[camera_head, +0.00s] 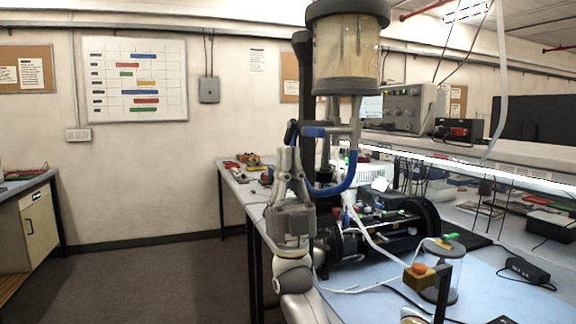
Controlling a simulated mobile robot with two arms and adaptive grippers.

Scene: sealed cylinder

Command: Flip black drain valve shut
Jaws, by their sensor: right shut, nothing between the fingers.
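The clear cylinder (346,55) with dark end caps stands upright at the upper right, on a dark column. Below it are metal fittings, a blue lever-like part (314,132) and a curved blue hose (346,178). A small black part (291,132) at the left end of these fittings may be the drain valve; I cannot tell its position. My right gripper (290,151) points up, shut and empty, with its fingertips just below this black part. I cannot tell if they touch. My left gripper is not in view.
A workbench (485,300) runs along the right, with cables, black equipment (390,228) and an orange-topped yellow box (419,276). A shelf above holds a grey instrument (402,106). A cabinet (38,232) stands far left. The floor between is clear.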

